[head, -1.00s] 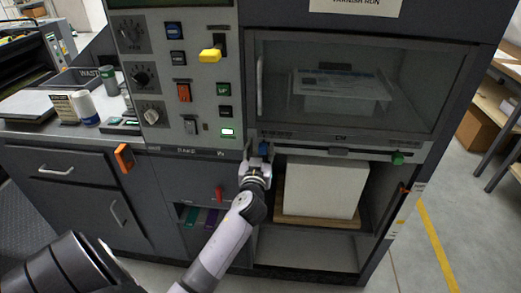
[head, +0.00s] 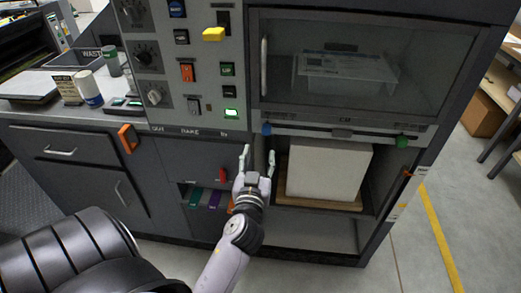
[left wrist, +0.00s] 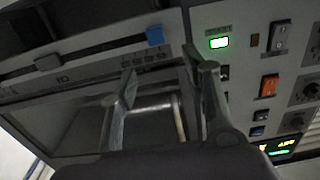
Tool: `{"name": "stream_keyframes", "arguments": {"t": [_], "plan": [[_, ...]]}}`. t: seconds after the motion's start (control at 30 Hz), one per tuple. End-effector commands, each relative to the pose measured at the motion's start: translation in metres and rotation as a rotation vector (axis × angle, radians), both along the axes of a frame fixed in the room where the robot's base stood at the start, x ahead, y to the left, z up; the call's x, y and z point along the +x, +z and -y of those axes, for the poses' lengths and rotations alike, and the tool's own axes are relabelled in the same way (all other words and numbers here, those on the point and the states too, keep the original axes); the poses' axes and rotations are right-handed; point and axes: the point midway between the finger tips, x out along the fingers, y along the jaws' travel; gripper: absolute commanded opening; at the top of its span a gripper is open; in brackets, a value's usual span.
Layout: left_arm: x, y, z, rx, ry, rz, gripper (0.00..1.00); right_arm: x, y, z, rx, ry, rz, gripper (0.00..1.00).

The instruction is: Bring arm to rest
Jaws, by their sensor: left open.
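My left gripper (head: 258,160) is in front of the dark machine, just below the blue knob (head: 267,129) on the rail under the window. Its two fingers are apart with nothing between them. In the left wrist view the open fingers (left wrist: 165,95) point at the machine front, and the blue knob (left wrist: 155,36) is above them, clear of both. My left arm (head: 225,255) reaches up from the bottom of the head view. My right gripper is not in view.
A white block (head: 325,170) sits on a wooden board in the open bay. An orange handle (head: 128,138) juts out at left. Open floor (head: 440,180) lies at right.

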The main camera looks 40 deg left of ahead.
Motion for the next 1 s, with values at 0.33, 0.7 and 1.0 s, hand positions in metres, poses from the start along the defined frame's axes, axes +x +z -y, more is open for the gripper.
{"name": "stream_keyframes", "arguments": {"t": [0.33,0.7,1.0], "plan": [[-0.001,0.0,0.001,0.001,0.0,-0.001,0.43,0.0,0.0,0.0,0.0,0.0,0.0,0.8],[0.006,-0.031,0.01,-0.011,-0.033,-0.061,0.43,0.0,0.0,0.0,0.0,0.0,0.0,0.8],[0.002,-0.228,0.076,-0.076,-0.251,-0.455,0.43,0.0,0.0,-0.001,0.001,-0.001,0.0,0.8]]}}
